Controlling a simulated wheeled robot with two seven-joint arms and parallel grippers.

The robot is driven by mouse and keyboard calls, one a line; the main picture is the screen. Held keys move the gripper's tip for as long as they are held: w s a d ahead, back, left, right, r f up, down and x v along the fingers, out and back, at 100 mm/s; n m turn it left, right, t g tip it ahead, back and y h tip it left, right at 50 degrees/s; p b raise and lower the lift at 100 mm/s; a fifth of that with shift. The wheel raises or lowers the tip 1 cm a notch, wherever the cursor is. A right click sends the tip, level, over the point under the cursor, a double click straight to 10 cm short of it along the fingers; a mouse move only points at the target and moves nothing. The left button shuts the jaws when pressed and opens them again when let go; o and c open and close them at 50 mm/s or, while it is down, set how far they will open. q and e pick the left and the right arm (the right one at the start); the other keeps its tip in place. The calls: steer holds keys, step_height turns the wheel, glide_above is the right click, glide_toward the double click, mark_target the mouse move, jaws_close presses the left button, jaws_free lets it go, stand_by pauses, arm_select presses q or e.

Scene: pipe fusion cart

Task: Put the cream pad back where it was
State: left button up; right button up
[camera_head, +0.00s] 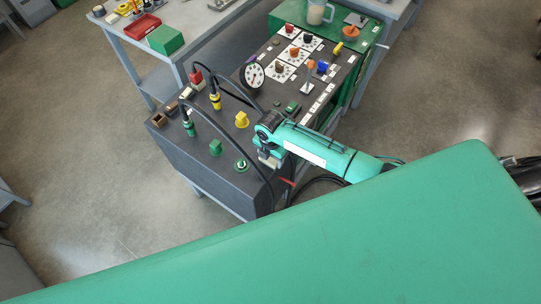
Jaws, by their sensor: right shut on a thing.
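My right arm reaches in from the right, over the near end of a dark grey cart (205,160). My right gripper (266,153) points down there and is shut on a small pale thing (270,161), which looks like the cream pad. The jaws hide part of it, and I cannot tell whether it touches the cart top. A yellow knob (242,119) stands just left of the gripper, and a green round fitting (241,166) stands below left of it. My left gripper is not in view.
Black cables with a green plug (189,128) and a yellow plug (215,101) arch over the cart near my gripper. A dial gauge (252,75) stands farther back. A grey table (178,55) with a red tray (142,27) is at upper left. Open floor lies left.

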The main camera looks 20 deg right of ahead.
steer(key=shift+f, duration=0.1)
steer(key=o, duration=1.1)
steer(key=shift+o, duration=0.2)
step_height(320, 180, up, 12)
steer(key=b, duration=0.2)
